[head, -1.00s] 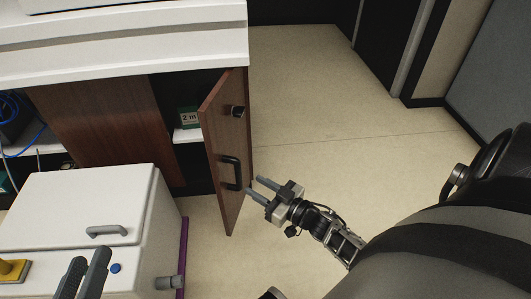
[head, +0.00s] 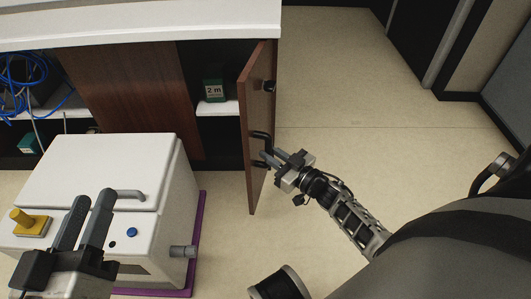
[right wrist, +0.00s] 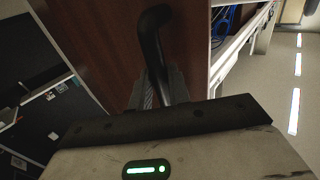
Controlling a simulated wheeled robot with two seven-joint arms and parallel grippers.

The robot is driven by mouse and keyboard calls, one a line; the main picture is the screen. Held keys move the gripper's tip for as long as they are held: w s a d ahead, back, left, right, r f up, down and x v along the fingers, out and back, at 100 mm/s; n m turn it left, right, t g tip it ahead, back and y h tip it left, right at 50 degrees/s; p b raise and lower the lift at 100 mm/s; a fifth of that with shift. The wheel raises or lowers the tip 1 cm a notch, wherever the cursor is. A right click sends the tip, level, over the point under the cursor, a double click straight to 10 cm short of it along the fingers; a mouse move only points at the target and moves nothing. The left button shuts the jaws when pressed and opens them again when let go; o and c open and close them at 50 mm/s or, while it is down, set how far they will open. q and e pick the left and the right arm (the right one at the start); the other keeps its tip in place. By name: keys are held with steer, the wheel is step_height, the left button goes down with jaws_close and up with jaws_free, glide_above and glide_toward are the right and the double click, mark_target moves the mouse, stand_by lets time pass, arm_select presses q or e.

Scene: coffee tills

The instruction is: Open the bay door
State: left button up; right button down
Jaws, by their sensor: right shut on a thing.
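The bay door (head: 257,110) is a brown wooden panel, standing swung out from the counter's cabinet, with dark shelf space showing beside it. Its black bar handle (head: 261,138) is on the face towards the right. My right gripper (head: 268,158) is at that handle, and in the right wrist view its fingers are shut on the black handle (right wrist: 152,45). The door panel also fills the middle of the right wrist view (right wrist: 100,40). My left gripper (head: 92,215) is at the lower left, over the white box, with its two fingers apart and nothing seen between them.
A white lidded box (head: 95,165) with a grey handle, blue button and yellow knob stands at the left on a purple base (head: 197,245). A green "2 m" box (head: 213,90) sits on the cabinet shelf. The floor (head: 350,110) right of the door is clear.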

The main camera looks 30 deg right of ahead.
steer(key=d, duration=0.1)
steer(key=s+d, duration=0.1)
steer(key=shift+s+d+r, duration=0.1)
steer(key=shift+s+d, duration=0.1)
steer(key=shift+d, duration=0.2)
steer(key=shift+s+d, duration=0.2)
steer(key=shift+d, duration=0.3)
steer(key=shift+s+d, duration=0.15)
steer(key=shift+d, duration=0.3)
steer(key=c, duration=1.2)
jaws_free()
steer(key=shift+c, duration=0.2)
steer(key=shift+a, duration=0.1)
